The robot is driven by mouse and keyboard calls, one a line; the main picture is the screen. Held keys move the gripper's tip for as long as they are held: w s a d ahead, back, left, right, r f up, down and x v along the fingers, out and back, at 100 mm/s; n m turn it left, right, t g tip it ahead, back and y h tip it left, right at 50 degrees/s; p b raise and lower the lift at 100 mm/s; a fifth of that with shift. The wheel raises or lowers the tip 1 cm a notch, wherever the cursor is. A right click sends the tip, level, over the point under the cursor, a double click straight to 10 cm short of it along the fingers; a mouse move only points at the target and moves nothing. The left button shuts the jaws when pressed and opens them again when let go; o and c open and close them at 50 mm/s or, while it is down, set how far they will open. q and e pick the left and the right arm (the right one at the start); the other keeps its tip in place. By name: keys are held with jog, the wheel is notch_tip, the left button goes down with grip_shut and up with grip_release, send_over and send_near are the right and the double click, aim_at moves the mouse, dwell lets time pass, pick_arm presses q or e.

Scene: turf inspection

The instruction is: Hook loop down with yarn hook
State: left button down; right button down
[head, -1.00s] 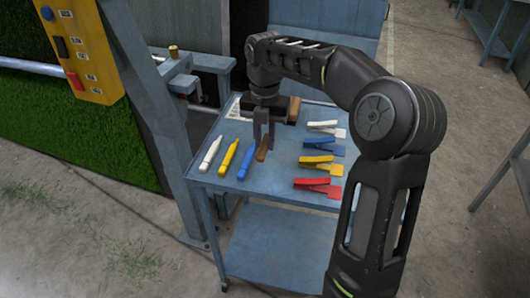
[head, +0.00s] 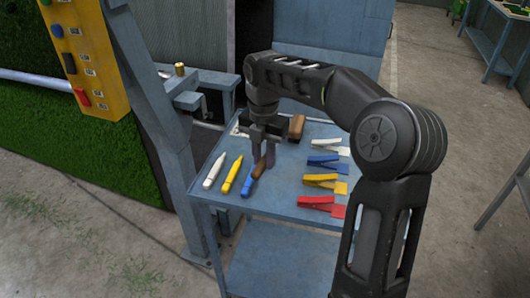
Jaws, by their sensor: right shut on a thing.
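My right gripper (head: 264,155) points down over the blue table, its fingers shut on a brown wooden handle, which I take to be the yarn hook (head: 259,168). The handle is tilted and sits just beside the blue marker; I cannot tell whether it still touches the table. The hook's metal end is not visible. My left gripper is out of view.
On the table (head: 285,195) lie a white marker (head: 215,170), a yellow marker (head: 232,174), a blue marker (head: 247,184), and white (head: 331,147), blue (head: 327,163), yellow (head: 325,183) and red (head: 322,206) clips. A brown block (head: 297,126) lies behind. A yellow button box (head: 84,60) hangs upper left.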

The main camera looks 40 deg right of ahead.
jog(key=w+a+f+m, duration=0.1)
jog(key=a+f+m, duration=0.1)
jog(key=a+m, duration=0.6)
jog(key=w+a+f+m, duration=0.1)
jog(key=a+m, duration=0.7)
jog(key=m, duration=0.8)
jog(key=shift+w+a+f, duration=0.35)
jog(key=shift+a+f, duration=0.05)
jog(key=shift+f, duration=0.3)
